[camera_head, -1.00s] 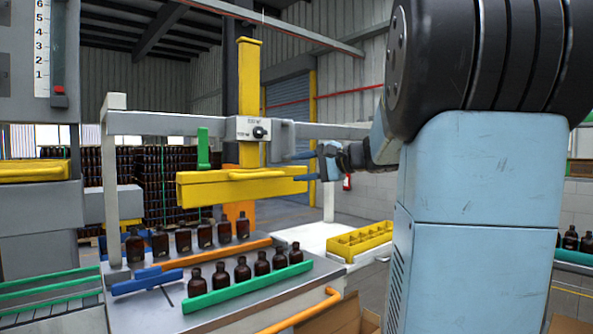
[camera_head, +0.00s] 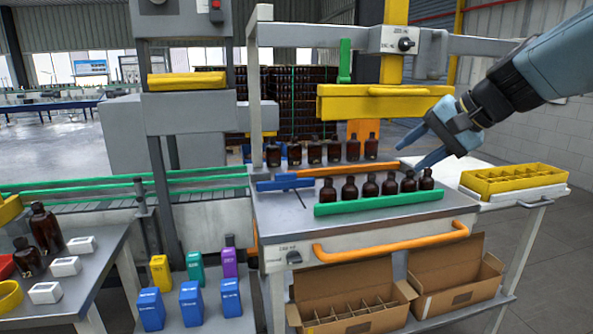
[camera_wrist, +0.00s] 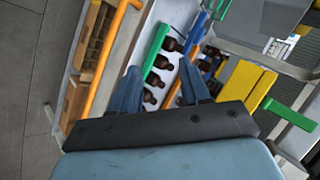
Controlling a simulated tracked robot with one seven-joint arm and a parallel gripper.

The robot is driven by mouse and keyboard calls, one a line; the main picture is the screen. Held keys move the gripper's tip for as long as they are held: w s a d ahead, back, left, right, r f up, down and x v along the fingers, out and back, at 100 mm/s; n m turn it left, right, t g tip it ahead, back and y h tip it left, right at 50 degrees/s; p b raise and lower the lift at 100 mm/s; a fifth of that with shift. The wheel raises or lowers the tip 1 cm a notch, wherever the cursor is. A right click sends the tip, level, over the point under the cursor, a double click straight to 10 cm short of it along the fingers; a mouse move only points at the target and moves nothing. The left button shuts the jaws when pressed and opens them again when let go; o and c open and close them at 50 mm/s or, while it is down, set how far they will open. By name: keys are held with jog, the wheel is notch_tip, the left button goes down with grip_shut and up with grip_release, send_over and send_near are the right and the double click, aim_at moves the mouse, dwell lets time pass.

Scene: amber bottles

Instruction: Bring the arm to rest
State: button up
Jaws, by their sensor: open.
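My gripper (camera_head: 420,148) is at the right in the head view, at the end of my blue arm reaching in from the upper right. Its two blue fingers are apart with nothing between them. They point left over the right end of the bottle station's table (camera_head: 280,231). In the wrist view my gripper (camera_wrist: 161,88) also shows open. Amber bottles stand upright in a front row (camera_head: 370,187) behind a green rail (camera_head: 380,203) and in a back row (camera_head: 314,152). The wrist view shows several front bottles (camera_wrist: 153,80) beyond the fingers.
A yellow crate (camera_head: 514,180) lies on a white side surface at the right. A yellow beam (camera_head: 370,105) hangs over the table, close to my gripper. Open cardboard boxes (camera_head: 350,297) stand below. Small coloured boxes (camera_head: 190,300) and a left table with bottles (camera_head: 45,228) are nearer.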

jog(key=s+f+n+h, duration=0.6)
jog(key=s+f, duration=0.3)
jog(key=s, duration=0.3)
jog(key=shift+s+f+g, duration=0.2)
jog(key=shift+s+g, duration=0.2)
dwell(1.2)
